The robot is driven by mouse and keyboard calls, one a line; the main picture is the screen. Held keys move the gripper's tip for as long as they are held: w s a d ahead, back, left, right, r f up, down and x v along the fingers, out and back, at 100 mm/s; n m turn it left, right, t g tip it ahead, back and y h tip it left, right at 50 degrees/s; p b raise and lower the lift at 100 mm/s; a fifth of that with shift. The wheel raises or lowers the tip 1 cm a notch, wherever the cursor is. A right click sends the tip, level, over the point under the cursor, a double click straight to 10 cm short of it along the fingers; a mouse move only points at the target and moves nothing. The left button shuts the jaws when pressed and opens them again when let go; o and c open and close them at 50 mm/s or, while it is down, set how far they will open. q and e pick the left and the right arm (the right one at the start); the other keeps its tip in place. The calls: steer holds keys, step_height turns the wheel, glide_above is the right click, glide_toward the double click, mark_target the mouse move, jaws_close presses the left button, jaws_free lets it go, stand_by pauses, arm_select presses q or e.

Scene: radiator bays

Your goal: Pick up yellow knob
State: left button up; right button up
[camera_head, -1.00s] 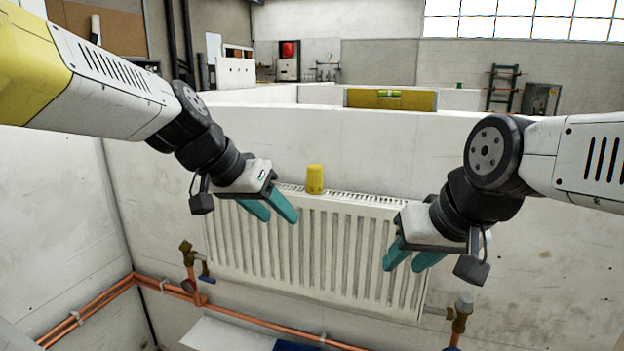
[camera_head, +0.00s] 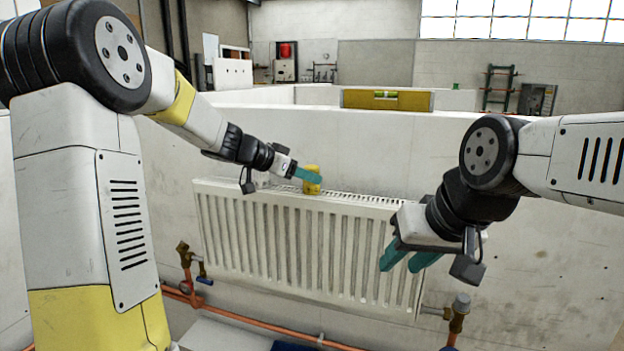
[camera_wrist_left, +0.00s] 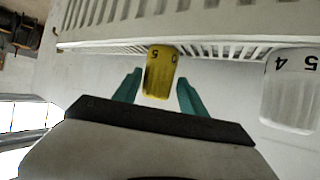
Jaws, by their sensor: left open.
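The yellow knob (camera_head: 312,189) stands on the top grille of the white radiator (camera_head: 300,235), partly covered by my left fingers in the head view. My left gripper (camera_head: 318,178) is open at the knob. In the left wrist view, the yellow knob (camera_wrist_left: 160,72) is between the two teal fingers of the left gripper (camera_wrist_left: 159,90), with a gap visible on each side. My right gripper (camera_head: 399,268) hangs in front of the radiator's right part, its teal fingers apart and empty.
A white numbered knob (camera_wrist_left: 291,92) stands to the right of the yellow one in the left wrist view. A yellow spirit level (camera_head: 388,99) rests on the wall top behind.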

arm_select(q)
steer(key=x, duration=0.5)
steer(key=shift+d, duration=0.2)
jaws_close()
